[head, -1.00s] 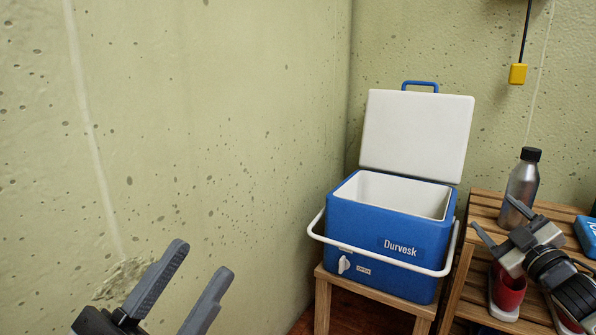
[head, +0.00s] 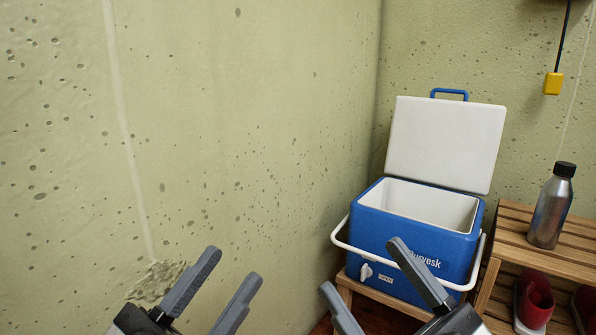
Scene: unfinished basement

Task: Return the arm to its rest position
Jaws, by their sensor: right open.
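My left gripper (head: 222,283) is at the bottom, left of centre, in front of the bare wall. Its two grey fingers are apart with nothing between them. My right gripper (head: 370,278) is at the bottom, right of centre, in front of the cooler. Its fingers are spread wide and it is empty. It covers part of the cooler's front and lettering. Both wrists are cut off by the bottom edge of the view.
A blue cooler (head: 370,222) with its white lid (head: 445,140) raised stands on a wooden stool (head: 385,308). A metal bottle (head: 550,210) stands on a slatted wooden rack (head: 515,217), with red shoes (head: 536,300) below. A yellow box (head: 553,84) hangs from a cord.

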